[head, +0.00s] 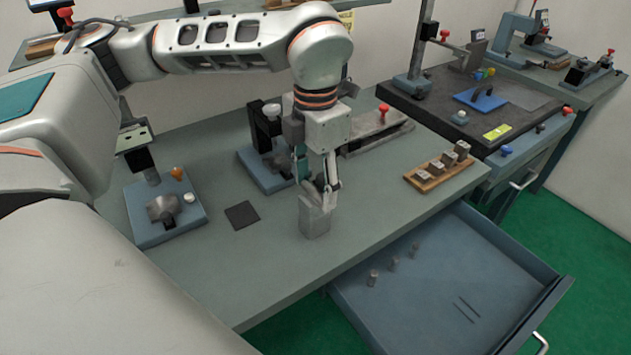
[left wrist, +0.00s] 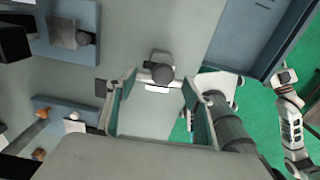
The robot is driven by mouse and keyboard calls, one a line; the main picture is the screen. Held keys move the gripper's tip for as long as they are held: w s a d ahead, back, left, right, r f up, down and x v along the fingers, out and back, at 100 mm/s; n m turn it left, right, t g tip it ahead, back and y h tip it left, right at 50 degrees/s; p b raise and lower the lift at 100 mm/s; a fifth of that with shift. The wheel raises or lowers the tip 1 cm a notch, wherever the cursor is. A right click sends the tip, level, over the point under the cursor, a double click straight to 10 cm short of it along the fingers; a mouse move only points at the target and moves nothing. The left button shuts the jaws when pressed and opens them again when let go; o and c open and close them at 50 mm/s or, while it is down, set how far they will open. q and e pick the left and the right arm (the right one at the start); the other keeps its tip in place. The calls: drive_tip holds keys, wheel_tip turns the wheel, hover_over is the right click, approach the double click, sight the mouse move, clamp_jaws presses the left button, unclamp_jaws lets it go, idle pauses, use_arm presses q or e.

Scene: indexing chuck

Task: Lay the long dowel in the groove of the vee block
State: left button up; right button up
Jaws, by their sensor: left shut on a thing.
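The vee block (head: 316,220) is a grey block on the bench top near its front edge. Part of it shows in the left wrist view (left wrist: 160,57), just beyond the fingertips. My left gripper (head: 319,180) points down directly over the block. It is shut on a grey round piece, which I take to be the long dowel (left wrist: 163,74); its rounded end shows between the fingertips in the left wrist view. The fingers hide most of the dowel in the head view. I cannot tell whether it touches the groove. My right gripper is not in clear view.
An open drawer (head: 440,300) at the front right holds several small cylinders and two thin dark pins. A wooden rack (head: 440,172) of grey blocks stands on the bench. A blue-based fixture (head: 165,215) and a dark square pad (head: 242,215) lie left of the vee block.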

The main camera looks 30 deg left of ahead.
use_arm(q)
drive_tip(key=shift+f, duration=0.4)
idle(0.4)
drive_tip(key=o, duration=1.2)
drive_tip(key=shift+o, duration=0.2)
wheel_tip(320, 180, up, 12)
